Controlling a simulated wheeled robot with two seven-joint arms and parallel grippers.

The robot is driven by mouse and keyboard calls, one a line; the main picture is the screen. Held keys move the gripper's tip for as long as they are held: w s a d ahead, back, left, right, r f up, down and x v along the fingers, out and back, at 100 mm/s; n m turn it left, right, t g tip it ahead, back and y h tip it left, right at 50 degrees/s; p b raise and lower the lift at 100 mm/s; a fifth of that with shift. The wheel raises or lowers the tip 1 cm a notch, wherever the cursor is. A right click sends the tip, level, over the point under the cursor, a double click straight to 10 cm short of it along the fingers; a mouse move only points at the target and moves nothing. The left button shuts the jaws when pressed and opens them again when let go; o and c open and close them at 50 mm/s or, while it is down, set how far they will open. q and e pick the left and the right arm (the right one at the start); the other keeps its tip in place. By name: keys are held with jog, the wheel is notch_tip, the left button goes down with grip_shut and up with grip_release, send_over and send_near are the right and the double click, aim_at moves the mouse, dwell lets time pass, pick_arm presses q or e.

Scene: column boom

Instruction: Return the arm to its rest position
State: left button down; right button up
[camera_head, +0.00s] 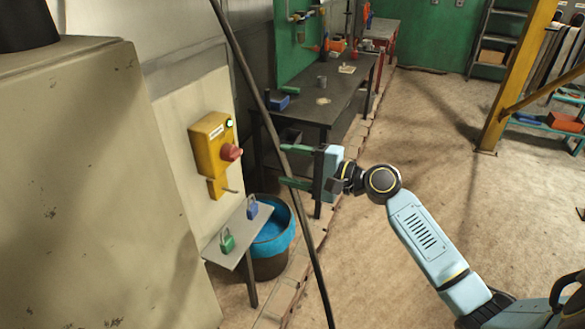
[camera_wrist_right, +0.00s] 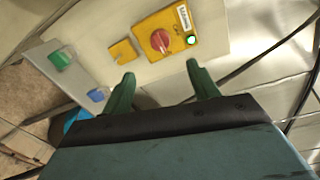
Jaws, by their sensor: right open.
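My right arm (camera_head: 425,240) reaches in from the lower right of the head view. Its gripper (camera_head: 290,165) points left, with two green fingers spread apart and nothing between them. In the right wrist view the open fingers (camera_wrist_right: 162,88) point toward a yellow switch box (camera_wrist_right: 170,30) with a red knob, and are apart from it. The same yellow box (camera_head: 212,150) is on the wall panel in the head view, with a lit green lamp and a red knob. My left gripper is not in view.
A small shelf (camera_head: 222,250) holds a green padlock (camera_head: 227,241) and a blue padlock (camera_head: 252,208). A blue-lined bin (camera_head: 285,240) stands beside it.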

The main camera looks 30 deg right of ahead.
dwell(0.5)
notch_tip(320, 180, down, 21)
jog(key=d+g+h+b, duration=0.2)
jog(key=d+h+b, duration=0.1)
jog(key=h, duration=0.2)
jog(key=s+f+n+g+h+b, duration=0.2)
jog(key=s+f, duration=0.4)
jog(key=f, duration=0.6)
jog(key=s+f+n+g+h+b, duration=0.15)
jog(key=s+f, duration=0.45)
jog(key=f, duration=0.6)
jog(key=s+a+f+n+g+b, duration=0.1)
jog(key=s+f+n, duration=0.3)
jog(key=s+f, duration=0.4)
jog(key=s+a+f+n+g+h+b, duration=0.1)
jog(key=s+a+f+n+g+b, duration=0.1)
jog(key=s+f, duration=0.7)
jog(key=s+a+f+n+g+h+b, duration=0.1)
jog(key=s+f, duration=0.8)
jog(key=s, duration=1)
jog(key=a+n+g+b, duration=0.1)
jog(key=n+g+b, duration=0.1)
jog(key=n+g, duration=0.1)
jog(key=shift+s+n, duration=0.25)
jog(key=shift+n, duration=0.6)
